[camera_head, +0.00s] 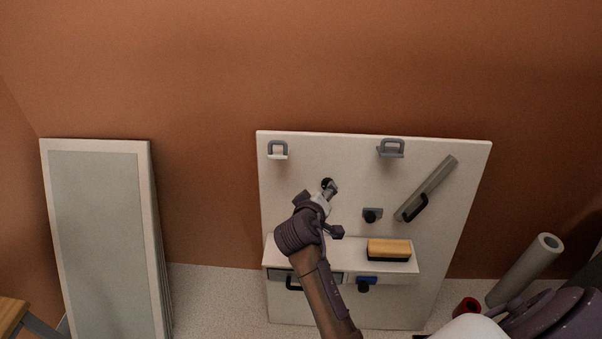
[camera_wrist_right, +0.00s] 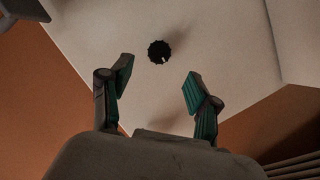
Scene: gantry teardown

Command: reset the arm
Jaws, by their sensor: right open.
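A white panel board (camera_head: 440,270) leans against the brown wall. My right gripper (camera_head: 322,194) is at its upper left part, in front of a small dark round spot (camera_head: 328,183). In the right wrist view, the spot is a black, jagged-edged round knob or hole (camera_wrist_right: 159,51) on the white surface. My right gripper (camera_wrist_right: 158,80) is open there, its green-padded fingers apart, with nothing visible between them; the spot lies beyond the fingertips. My left gripper is not in view.
The board carries two grey hooks (camera_head: 278,150) (camera_head: 391,149), a grey bar with a black handle (camera_head: 428,187), a black knob (camera_head: 371,215) and a shelf with a yellow brush (camera_head: 389,249). Framed panels (camera_head: 100,240) lean at left. A grey tube (camera_head: 527,268) stands at right.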

